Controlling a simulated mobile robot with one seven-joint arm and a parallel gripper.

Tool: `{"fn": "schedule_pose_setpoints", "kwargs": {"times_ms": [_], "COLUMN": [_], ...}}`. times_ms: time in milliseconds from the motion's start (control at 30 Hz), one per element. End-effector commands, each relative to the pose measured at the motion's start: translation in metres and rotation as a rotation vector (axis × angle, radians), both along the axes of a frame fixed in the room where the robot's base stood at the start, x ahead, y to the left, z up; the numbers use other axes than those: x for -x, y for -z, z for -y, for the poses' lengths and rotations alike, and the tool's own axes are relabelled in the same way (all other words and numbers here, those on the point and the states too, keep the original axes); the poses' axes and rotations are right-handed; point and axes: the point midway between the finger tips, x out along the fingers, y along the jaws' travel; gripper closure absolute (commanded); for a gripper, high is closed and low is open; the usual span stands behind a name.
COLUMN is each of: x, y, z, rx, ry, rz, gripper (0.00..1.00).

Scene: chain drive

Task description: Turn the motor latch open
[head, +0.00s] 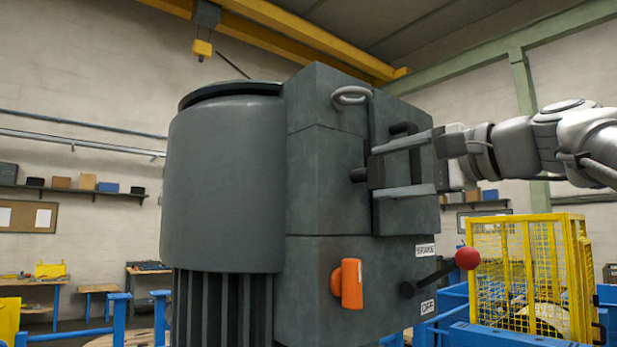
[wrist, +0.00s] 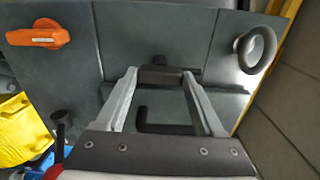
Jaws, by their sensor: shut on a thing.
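The motor latch (head: 358,175) is a dark bar with a small block on the flat face of the big grey motor housing (head: 330,200). In the wrist view the latch (wrist: 160,76) lies crosswise between my fingertips, its right end reaching past the right finger. My gripper (head: 375,172) reaches in from the right and is shut on the latch, one finger above and one below in the head view. In the wrist view my gripper (wrist: 160,72) has a finger on each side of the block. The fingers hide part of the latch.
A black bent handle (head: 405,129) is close to my upper finger. A metal ring (head: 352,96) sits above, an orange knob (head: 347,284) below. A red-ball lever (head: 467,258) stands lower right beside the brake label. A yellow cage (head: 515,265) stands behind.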

Motion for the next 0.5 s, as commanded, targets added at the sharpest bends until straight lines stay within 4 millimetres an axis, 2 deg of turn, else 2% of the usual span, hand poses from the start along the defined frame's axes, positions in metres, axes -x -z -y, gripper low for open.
{"fn": "schedule_pose_setpoints", "kwargs": {"times_ms": [500], "x": [0.0001], "y": [0.0001], "z": [0.0001], "rx": [0.04], "ry": [0.0], "rz": [0.028], "gripper": [0.86]}}
